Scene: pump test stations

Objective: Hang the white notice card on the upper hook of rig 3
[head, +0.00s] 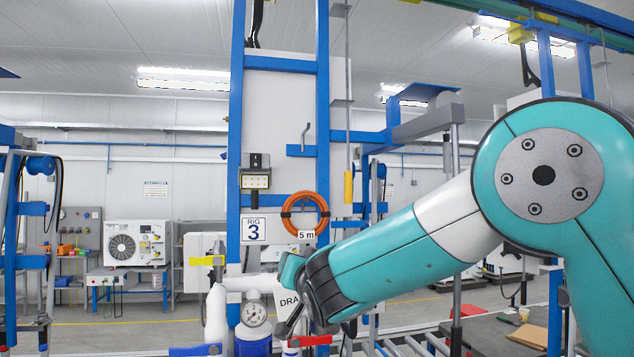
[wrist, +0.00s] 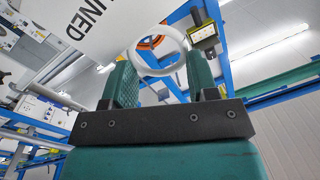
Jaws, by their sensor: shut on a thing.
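The white notice card (head: 286,298) is beside my gripper, partly hidden by it; the letters "DRA" show. In the wrist view the card (wrist: 100,22) fills the upper left with the letters "INED", and a white ring (wrist: 138,62) lies between the fingers. My gripper (head: 298,292), also in the wrist view (wrist: 162,80), is shut on the card by this ring. Rig 3's number plate (head: 254,230) is on its blue frame. The upper hook (head: 305,134) is a bare grey hook on a short blue crossbar, above and slightly right of my gripper.
An orange hose coil (head: 304,212) with a "5 m" tag hangs below the upper hook. A lamp box (head: 256,181) is left of it. A pressure gauge (head: 253,312) and white pipes stand low, left of my gripper. Blue uprights (head: 322,100) flank the white panel (head: 280,110).

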